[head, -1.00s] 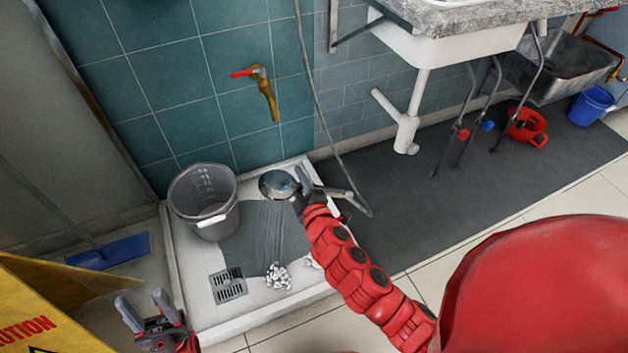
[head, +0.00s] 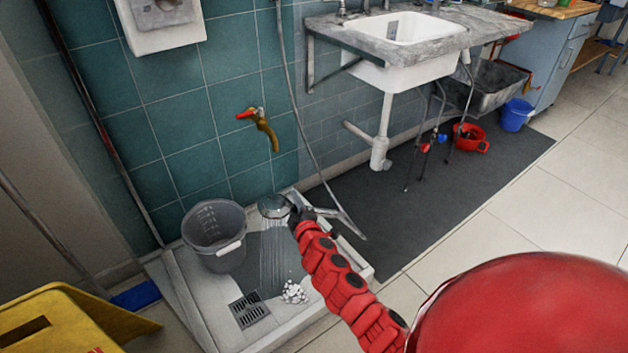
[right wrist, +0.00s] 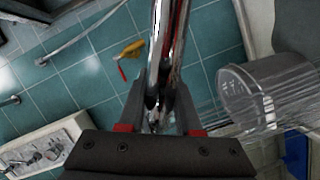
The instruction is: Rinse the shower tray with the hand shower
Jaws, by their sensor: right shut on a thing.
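My right gripper (head: 298,212) is shut on the chrome hand shower (head: 273,206) and holds it above the shower tray (head: 196,309). In the right wrist view the shower's metal handle (right wrist: 166,60) runs between the fingers. Water streams down from its head onto a dark grey patch (head: 283,252) on the tray floor. A clump of white foam (head: 295,292) lies near the tray's front, right of the drain grate (head: 249,310). A grey bucket (head: 214,236) stands at the tray's back left. My left gripper is not in view.
The hose runs from the handle up the tiled wall. A brass tap with a red lever (head: 262,127) sticks out above the tray. A yellow caution sign (head: 60,320) stands at the lower left. A sink (head: 410,35) and dark mat (head: 440,185) lie to the right.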

